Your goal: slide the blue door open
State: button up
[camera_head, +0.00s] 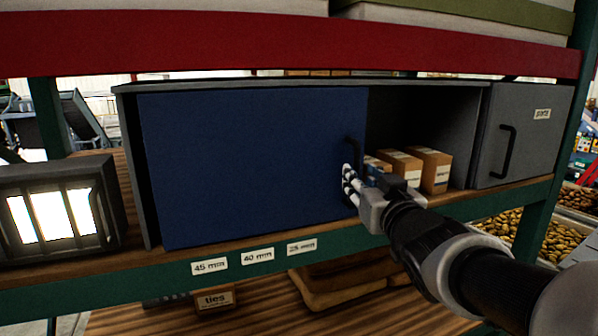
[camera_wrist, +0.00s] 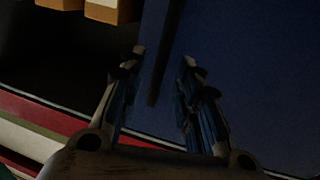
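The blue door (camera_head: 245,165) covers the left and middle part of a grey cabinet on the shelf. It has a dark upright handle (camera_head: 352,150) near its right edge. Right of the door, the cabinet stands open and several cardboard boxes show inside. My gripper (camera_head: 349,182) is at the lower part of the handle, in front of the door. In the wrist view the handle (camera_wrist: 167,60) shows between the two spread fingers of my gripper (camera_wrist: 162,65), with a gap on each side. The blue door (camera_wrist: 255,80) fills the right of that view.
A grey hinged door (camera_head: 520,140) with its own handle is at the cabinet's right, shut. A lit lamp box (camera_head: 57,210) stands left of the cabinet. A red shelf beam (camera_head: 290,45) runs above; a green beam with size labels (camera_head: 257,256) runs below.

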jog(key=shift+w+a, duration=0.2)
jog(key=shift+w, duration=1.7)
jog(key=shift+c, duration=0.2)
grip_shut()
